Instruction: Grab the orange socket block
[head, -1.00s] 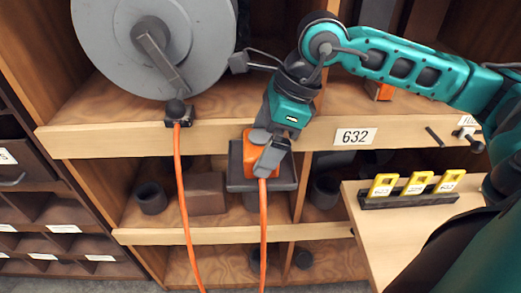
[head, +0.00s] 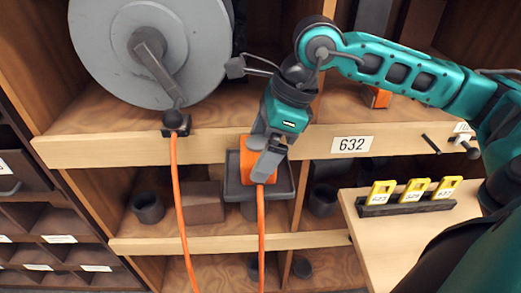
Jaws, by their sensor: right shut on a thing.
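The orange socket block (head: 247,172) is at the front of the shelving, just below the edge of the upper shelf, against a dark grey tray (head: 284,186). An orange cable (head: 261,230) hangs down from its lower end. My right gripper (head: 266,165) reaches down from above, with its grey fingers closed on the block and covering part of it. I cannot tell whether the block touches the tray. My left gripper is not in view.
A large grey reel (head: 105,45) stands on the upper shelf, with a second orange cable (head: 177,200) hanging in front. Yellow tags (head: 415,190) stand in a dark rack on a light wooden board at right. Dark cylinders (head: 148,205) and a brown box sit on the lower shelf.

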